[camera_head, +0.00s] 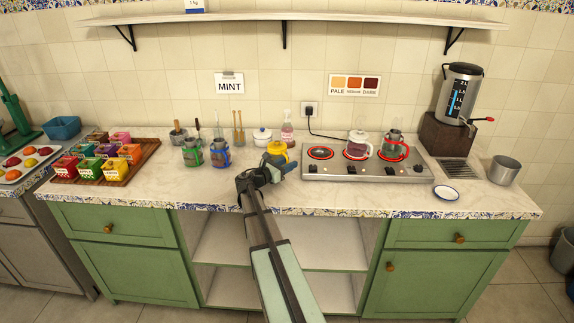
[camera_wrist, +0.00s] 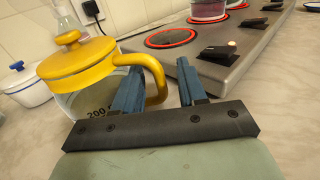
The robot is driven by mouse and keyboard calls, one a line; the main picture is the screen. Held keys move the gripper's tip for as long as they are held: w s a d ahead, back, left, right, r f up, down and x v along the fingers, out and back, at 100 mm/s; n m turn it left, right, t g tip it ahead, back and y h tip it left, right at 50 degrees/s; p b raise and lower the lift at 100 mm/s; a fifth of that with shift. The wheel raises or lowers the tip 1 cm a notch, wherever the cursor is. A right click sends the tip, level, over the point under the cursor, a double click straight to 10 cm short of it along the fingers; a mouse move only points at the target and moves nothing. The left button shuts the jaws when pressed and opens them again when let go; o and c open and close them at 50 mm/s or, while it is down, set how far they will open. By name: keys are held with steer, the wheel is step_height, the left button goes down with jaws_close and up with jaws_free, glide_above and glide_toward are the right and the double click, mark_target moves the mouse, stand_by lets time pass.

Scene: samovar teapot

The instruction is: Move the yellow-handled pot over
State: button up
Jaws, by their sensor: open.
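The yellow-handled pot (camera_head: 277,148) stands on the counter just left of the stove, partly hidden by my gripper (camera_head: 281,166). In the wrist view the pot (camera_wrist: 78,65) shows a yellow lid, a yellow loop handle (camera_wrist: 157,75) and a clear glass body with a "200" marking. My gripper (camera_wrist: 159,68) is open with its blue fingers pointing at the handle side. The handle appears in the gap between the fingers, nearer the left one, which overlaps the pot's body in view. I cannot tell whether they touch. The pot looks upright.
The stove (camera_head: 325,173) has a bare red-ringed left burner (camera_head: 320,153). A glass teapot (camera_head: 358,145) and a metal-and-glass vessel (camera_head: 394,146) occupy the others. Glass holders (camera_head: 220,153) stand left.

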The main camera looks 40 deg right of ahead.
steer(key=a, duration=1.2)
steer(key=shift+s+r, duration=0.15)
